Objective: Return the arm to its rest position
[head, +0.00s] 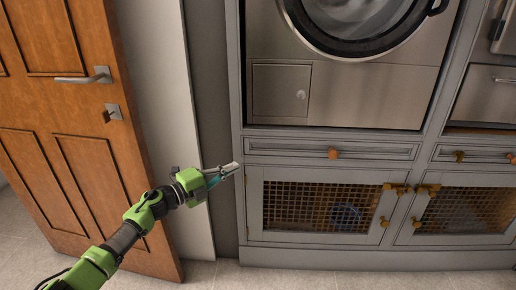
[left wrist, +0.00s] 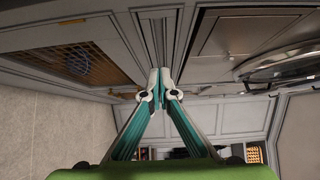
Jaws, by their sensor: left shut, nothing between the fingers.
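My left arm is green and black and comes in from the lower left in the head view. My left gripper (head: 231,168) is in front of the grey cabinet's left edge, at about the height of the drawer. Its fingertips are together with nothing between them, and they also show closed in the left wrist view (left wrist: 160,82). The gripper looks apart from the cabinet, though the exact gap is hard to tell. My right gripper is in neither view.
The grey cabinet (head: 394,244) has mesh doors (head: 316,206), a drawer (head: 285,148) with an orange knob (head: 333,153), and a washing machine (head: 410,82) above. A blue round thing (head: 346,214) is behind the mesh. A wooden door (head: 84,120) stands at the left. The floor (head: 300,279) in front is clear.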

